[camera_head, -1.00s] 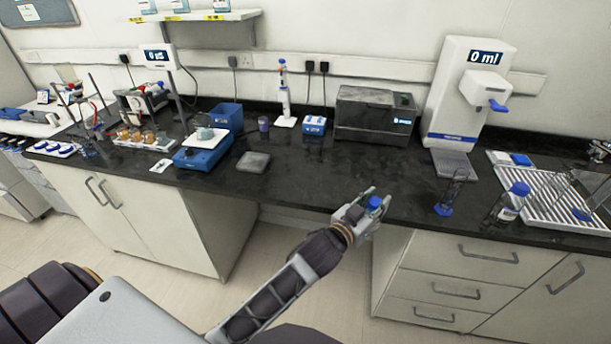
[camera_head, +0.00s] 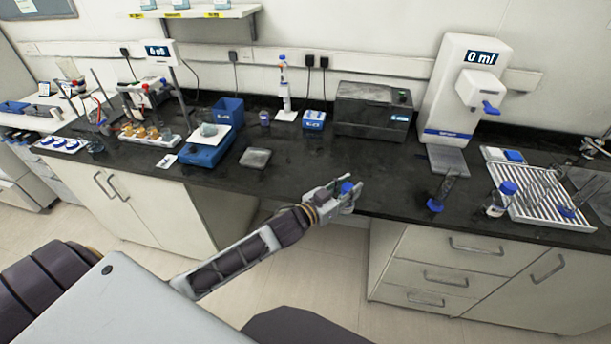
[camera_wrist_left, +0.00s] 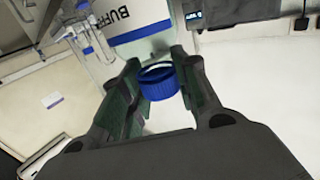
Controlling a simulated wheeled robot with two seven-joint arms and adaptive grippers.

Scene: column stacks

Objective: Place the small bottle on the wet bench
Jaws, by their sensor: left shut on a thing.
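The small bottle shows as a blue cap (camera_head: 347,188) between the fingers of my left gripper (camera_head: 345,195). In the left wrist view the blue cap (camera_wrist_left: 158,80) sits between the two dark fingers of the gripper (camera_wrist_left: 155,95), which is shut on the bottle. Most of the bottle's body is hidden by the fingers. The wet bench is the black worktop (camera_head: 300,170) along the wall. The gripper is at the bench's front edge, and I cannot tell how high the bottle is above the top. My right gripper is not in view.
A blue-and-white balance (camera_head: 207,152) and a grey pad (camera_head: 256,158) are at left. A dark box instrument (camera_head: 373,112) and a white dispenser (camera_head: 462,90) stand behind. A blue-based cylinder (camera_head: 437,200), a blue-capped bottle (camera_head: 500,200) and a white rack (camera_head: 540,205) are at right. The bench middle is clear.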

